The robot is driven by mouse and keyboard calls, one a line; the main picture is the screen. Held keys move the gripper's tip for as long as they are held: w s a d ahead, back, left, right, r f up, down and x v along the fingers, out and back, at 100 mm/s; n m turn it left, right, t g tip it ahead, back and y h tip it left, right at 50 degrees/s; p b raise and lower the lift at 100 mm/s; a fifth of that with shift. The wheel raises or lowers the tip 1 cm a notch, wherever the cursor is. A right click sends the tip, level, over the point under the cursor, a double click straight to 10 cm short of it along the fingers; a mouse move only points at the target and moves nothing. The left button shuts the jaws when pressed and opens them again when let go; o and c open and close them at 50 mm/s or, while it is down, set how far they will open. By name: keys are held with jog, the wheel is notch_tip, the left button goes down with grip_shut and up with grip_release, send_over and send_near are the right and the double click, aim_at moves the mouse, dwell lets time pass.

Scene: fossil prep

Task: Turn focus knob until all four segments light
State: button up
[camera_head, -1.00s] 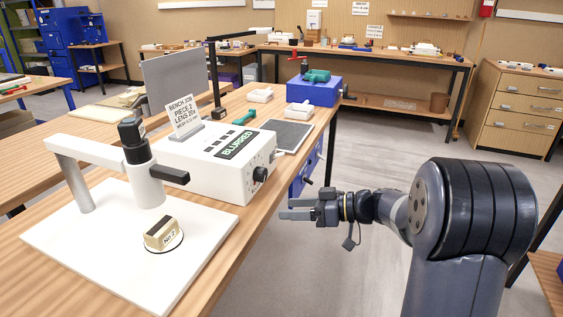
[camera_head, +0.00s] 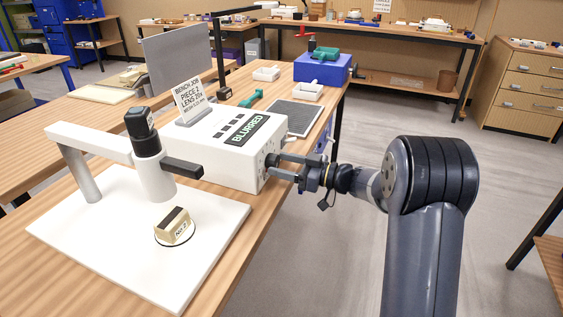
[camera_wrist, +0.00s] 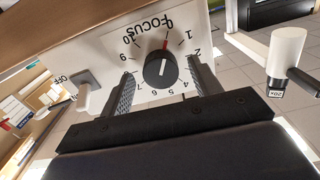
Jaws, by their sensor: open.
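Several dark segments (camera_head: 234,126) beside the sign look unlit. My gripper (camera_head: 277,165) is open, its fingers either side of the knob in the wrist view (camera_wrist: 164,85). I see gaps between knob and fingers there. In the head view the knob is partly hidden by the fingers.
A switch (camera_wrist: 88,88) marked OFF is left of the knob. The microscope (camera_head: 155,170) stands on a white base (camera_head: 105,245) with a labelled specimen (camera_head: 174,226). A dark mat (camera_head: 293,117), white trays and a blue box (camera_head: 322,68) lie further back. The floor at right is open.

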jog(key=shift+w+a, duration=0.15)
jog(key=shift+a, duration=0.3)
jog(key=shift+c, duration=0.2)
jog(key=c, duration=1)
jog(key=shift+o, duration=0.2)
jog(key=shift+f+b, duration=0.1)
jog(key=shift+b, duration=0.35)
